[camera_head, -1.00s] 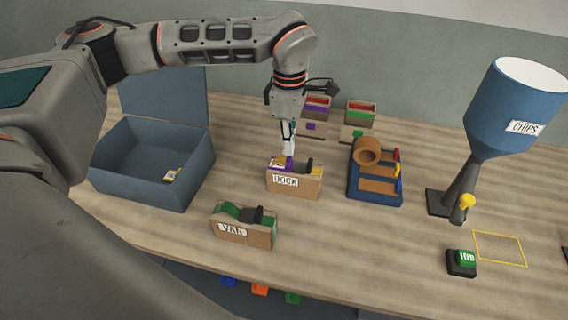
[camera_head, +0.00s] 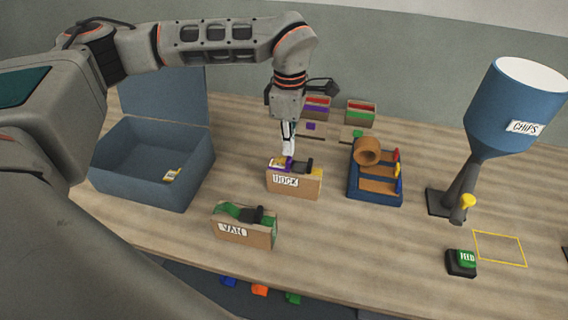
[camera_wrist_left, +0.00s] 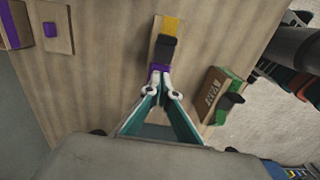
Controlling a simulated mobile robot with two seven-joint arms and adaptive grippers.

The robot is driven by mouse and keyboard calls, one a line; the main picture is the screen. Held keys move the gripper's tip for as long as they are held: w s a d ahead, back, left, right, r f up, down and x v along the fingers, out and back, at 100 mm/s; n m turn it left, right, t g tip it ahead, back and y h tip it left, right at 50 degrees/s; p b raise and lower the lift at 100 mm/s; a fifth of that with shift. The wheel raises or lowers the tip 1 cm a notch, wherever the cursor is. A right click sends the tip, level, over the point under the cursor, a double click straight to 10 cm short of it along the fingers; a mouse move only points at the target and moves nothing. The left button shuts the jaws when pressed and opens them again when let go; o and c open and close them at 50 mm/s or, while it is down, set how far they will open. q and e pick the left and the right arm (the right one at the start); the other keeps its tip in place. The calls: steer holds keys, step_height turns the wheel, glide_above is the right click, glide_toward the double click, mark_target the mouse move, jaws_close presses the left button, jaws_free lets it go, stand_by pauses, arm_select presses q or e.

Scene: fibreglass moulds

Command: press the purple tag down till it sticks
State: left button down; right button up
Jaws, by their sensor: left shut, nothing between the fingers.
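A purple tag (camera_head: 280,162) lies on top of the carton box labelled DOCK (camera_head: 308,186), at its left end beside a black part. My left gripper (camera_head: 288,153) is shut and empty, pointing down with its fingertips at the tag. In the left wrist view the closed fingertips (camera_wrist_left: 163,88) overlap the near edge of the purple tag (camera_wrist_left: 158,70). They seem to touch it, but firm contact cannot be told. The fingers hide part of the tag. My right gripper is not in view.
A box labelled VAN (camera_head: 250,234) stands nearer the front. An open blue bin (camera_head: 140,185) is at left and a blue rack (camera_head: 375,196) at right. A small purple square (camera_head: 311,126) lies behind. A blue CHIPS hopper (camera_head: 500,110) and green button (camera_head: 466,257) stand further right.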

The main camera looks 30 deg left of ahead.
arm_select(q)
steer(key=shift+f+b, duration=0.45)
steer(key=shift+f, duration=0.55)
stand_by(0.8)
steer(key=shift+r+p, duration=1.1)
steer(key=shift+r, duration=2.45)
